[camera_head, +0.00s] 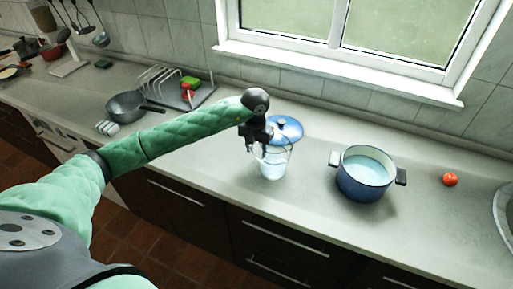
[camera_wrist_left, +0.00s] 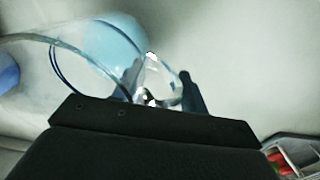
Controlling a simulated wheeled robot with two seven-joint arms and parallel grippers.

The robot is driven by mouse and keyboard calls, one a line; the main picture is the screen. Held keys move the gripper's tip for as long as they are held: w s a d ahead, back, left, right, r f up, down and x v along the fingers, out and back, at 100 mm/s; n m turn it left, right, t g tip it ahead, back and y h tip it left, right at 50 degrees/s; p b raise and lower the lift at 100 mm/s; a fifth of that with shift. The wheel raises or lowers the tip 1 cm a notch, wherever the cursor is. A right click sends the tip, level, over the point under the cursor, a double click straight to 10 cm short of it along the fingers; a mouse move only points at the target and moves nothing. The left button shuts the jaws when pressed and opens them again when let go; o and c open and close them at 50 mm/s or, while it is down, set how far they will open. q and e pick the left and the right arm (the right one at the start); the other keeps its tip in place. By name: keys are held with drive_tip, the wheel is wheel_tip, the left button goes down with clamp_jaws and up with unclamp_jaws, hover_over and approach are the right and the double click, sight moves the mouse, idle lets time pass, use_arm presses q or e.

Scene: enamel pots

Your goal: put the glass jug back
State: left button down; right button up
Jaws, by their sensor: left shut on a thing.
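The clear glass jug (camera_head: 272,165) holds pale blue liquid and is upright at the counter's middle. Whether its base touches the counter, I cannot tell. My left gripper (camera_head: 258,147) is at the jug's left side, shut on it by the handle. In the left wrist view the jug (camera_wrist_left: 115,45) fills the upper left, with the gripper's dark fingers (camera_wrist_left: 160,85) around the handle. My right gripper is not in view.
A blue pot (camera_head: 365,185) with pale blue liquid stands right of the jug. A blue lid (camera_head: 286,127) lies behind the jug. A tomato (camera_head: 450,179) is further right. A grey pan (camera_head: 126,106) and a dish rack (camera_head: 200,97) are at the left. Bare counter lies between jug and pot.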

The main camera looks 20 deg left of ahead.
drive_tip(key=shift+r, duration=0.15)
use_arm(q)
drive_tip(key=c, duration=1)
unclamp_jaws()
drive_tip(key=shift+f, duration=0.1)
drive_tip(key=shift+c, duration=0.2)
drive_tip(key=shift+o, duration=1.4)
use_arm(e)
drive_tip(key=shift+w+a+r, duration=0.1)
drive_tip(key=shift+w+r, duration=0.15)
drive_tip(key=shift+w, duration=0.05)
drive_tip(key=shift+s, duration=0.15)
